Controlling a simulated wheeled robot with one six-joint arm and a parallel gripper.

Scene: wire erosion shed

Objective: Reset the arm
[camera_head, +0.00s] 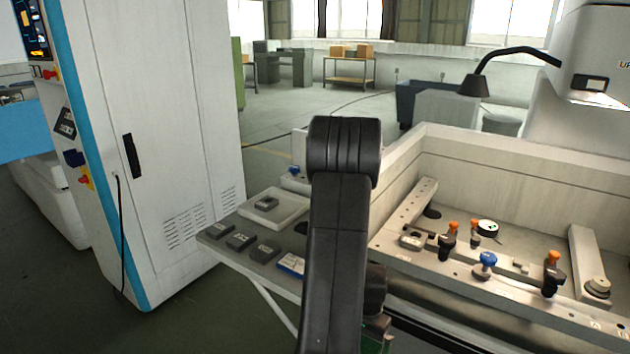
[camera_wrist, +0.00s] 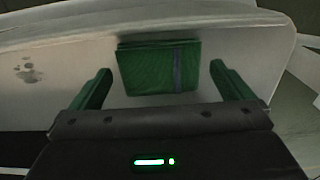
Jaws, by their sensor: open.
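My gripper (camera_wrist: 160,92) shows in the wrist view with its two green fingers spread wide apart. It is open, and nothing is clasped between the fingers. Beyond the fingertips is a dark green block-like thing (camera_wrist: 150,68) with a grey vertical band, against a pale surface (camera_wrist: 70,62). I cannot tell its distance or whether a finger touches it. In the head view my black arm (camera_head: 338,230) stands upright in the middle of the picture. It hides part of the shelf and the machine edge, and my fingers cannot be made out there.
A side shelf (camera_head: 225,238) left of my arm holds a white tray (camera_head: 285,218) and several small grey blocks (camera_head: 241,241). A machine tub (camera_head: 480,150) with clamps, orange-topped posts and a blue knob (camera_head: 487,259) lies right. A tall cabinet (camera_head: 165,90) stands left. Open floor (camera_head: 290,110) lies behind.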

